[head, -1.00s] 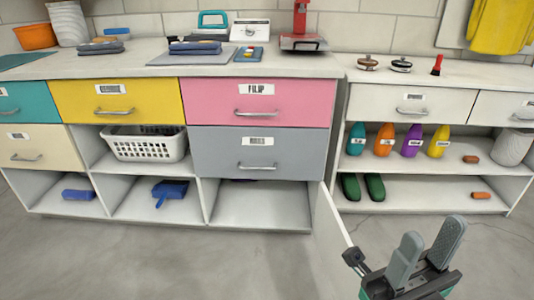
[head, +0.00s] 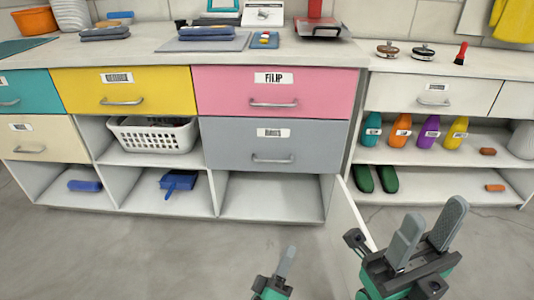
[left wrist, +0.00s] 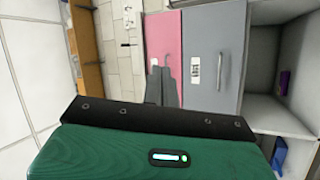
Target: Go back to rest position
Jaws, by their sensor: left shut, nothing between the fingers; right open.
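My left gripper (head: 287,262) is low in the middle of the head view, in front of the cabinet. Its fingers are together with nothing between them; they also show in the left wrist view (left wrist: 158,84). My right gripper (head: 430,232) is at the lower right of the head view. Its two fingers stand apart, pointing up, with nothing between them. Both grippers appear over the grey floor. Most of both arms is out of view.
An open white door (head: 351,215) stands out from the cabinet, close to my right gripper. Above are a grey drawer (head: 310,146) and a pink drawer (head: 235,88), both shut. A white basket (head: 150,137) and bottles sit on shelves. The floor (head: 150,260) at left is clear.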

